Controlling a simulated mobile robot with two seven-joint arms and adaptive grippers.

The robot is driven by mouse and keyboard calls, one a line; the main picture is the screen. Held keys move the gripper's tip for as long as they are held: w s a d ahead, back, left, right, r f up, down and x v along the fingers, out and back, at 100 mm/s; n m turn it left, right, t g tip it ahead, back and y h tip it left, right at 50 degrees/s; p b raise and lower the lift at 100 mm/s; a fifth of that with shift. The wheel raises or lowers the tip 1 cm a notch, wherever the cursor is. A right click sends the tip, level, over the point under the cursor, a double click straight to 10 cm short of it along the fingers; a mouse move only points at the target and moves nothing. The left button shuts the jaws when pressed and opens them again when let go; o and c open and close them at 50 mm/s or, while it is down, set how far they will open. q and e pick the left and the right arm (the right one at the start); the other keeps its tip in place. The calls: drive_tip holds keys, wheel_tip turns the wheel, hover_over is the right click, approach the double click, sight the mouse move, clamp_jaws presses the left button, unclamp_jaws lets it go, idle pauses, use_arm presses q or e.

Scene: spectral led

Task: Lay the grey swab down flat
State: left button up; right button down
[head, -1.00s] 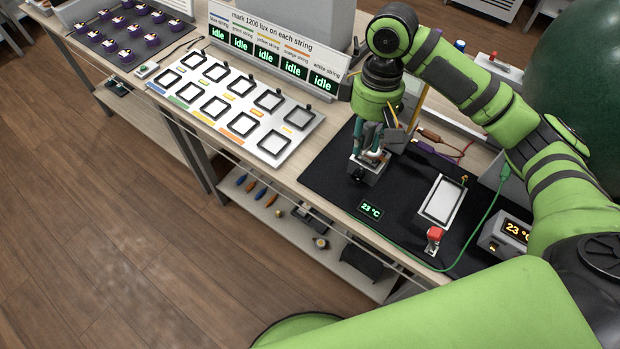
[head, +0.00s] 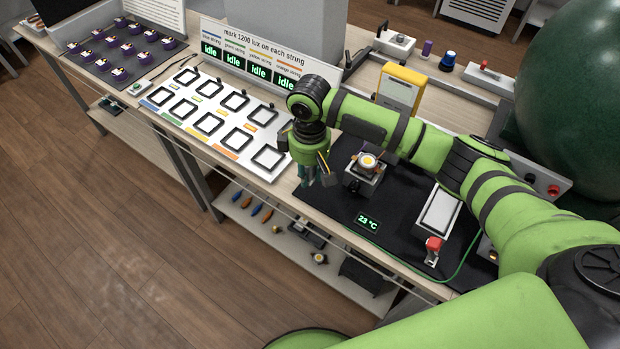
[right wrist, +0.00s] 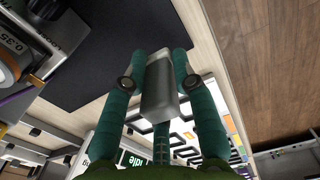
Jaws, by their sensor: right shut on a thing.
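The grey swab (right wrist: 158,88) is a light grey block between the two teal fingers of my right gripper (right wrist: 158,68) in the right wrist view. The fingers are shut on it from both sides. In the head view my right gripper (head: 307,178) points down over the strip of wooden table between the white panel and the black mat. The swab is not clearly visible there. Whether it touches the table I cannot tell. My left gripper is not in view.
A small fixture with a round yellow-centred part (head: 367,163) stands on the black mat (head: 335,205), right of the gripper. The white panel (head: 215,118) with black square frames lies left. A yellow meter (head: 399,88) stands behind. The table's front edge is close.

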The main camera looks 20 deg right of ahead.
sight(310, 181)
drive_tip(key=shift+f, duration=1.7)
drive_tip(key=shift+f, duration=0.1)
drive_tip(key=c, duration=1)
unclamp_jaws()
wheel_tip(310, 181, up, 12)
drive_tip(key=shift+r+b, duration=0.15)
drive_tip(key=shift+b, duration=0.25)
